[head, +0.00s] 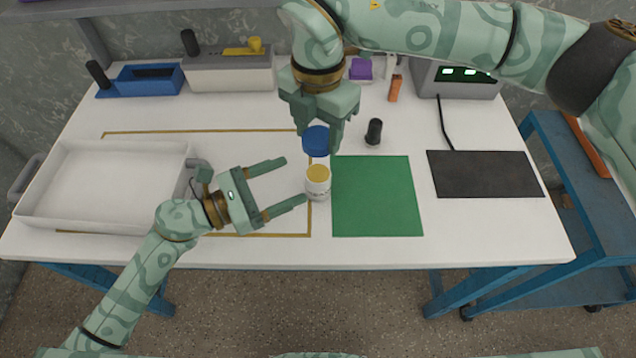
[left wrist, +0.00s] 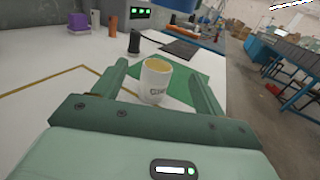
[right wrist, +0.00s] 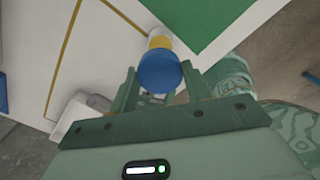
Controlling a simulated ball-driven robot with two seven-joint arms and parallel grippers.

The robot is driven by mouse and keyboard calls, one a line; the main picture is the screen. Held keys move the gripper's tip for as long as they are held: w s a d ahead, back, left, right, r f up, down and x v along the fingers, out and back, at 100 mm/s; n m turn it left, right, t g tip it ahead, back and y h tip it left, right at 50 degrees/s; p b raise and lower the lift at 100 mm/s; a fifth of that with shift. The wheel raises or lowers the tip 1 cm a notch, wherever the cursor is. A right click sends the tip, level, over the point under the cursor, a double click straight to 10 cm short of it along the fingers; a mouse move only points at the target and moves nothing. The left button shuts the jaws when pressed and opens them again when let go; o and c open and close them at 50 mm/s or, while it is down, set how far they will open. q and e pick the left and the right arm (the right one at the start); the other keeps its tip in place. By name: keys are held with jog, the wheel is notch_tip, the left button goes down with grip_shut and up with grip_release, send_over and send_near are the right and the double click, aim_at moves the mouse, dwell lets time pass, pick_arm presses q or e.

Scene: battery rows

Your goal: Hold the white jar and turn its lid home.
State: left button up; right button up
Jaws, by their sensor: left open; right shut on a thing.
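The white jar (head: 318,187) stands upright on the table at the left edge of the green mat, with yellow showing at its top. It also shows in the left wrist view (left wrist: 155,84), ahead and between the fingers. My left gripper (head: 297,181) is open, its fingertips pointing at the jar and just short of it in the head view. My right gripper (head: 323,135) points down above the jar and is shut on the blue lid (head: 316,141). The lid also shows in the right wrist view (right wrist: 160,72), overlapping part of the jar (right wrist: 160,37). The lid is apart from the jar.
The green mat (head: 377,196) lies right of the jar. A white tray (head: 103,150) stands at the left. A black-capped dark cylinder (head: 374,132) stands behind the mat. A dark pad (head: 484,174) lies at the right. The table between tray and jar is clear apart from my left gripper.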

pick_arm(q)
jog(key=f, duration=0.2)
jog(key=shift+w+d+f, duration=0.25)
jog(key=shift+d+f, duration=0.05)
jog(key=shift+d, duration=0.1)
jog(key=x, duration=0.6)
jog(key=shift+w+d, duration=0.15)
jog(key=shift+d, duration=0.1)
jog(key=c, duration=1.5)
jog(key=shift+o, duration=0.2)
pick_arm(e)
send_over(318, 173)
jog(key=shift+f, duration=2.45)
jog(key=shift+f, duration=0.9)
jog(key=shift+f, duration=0.55)
pick_arm(q)
grip_shut()
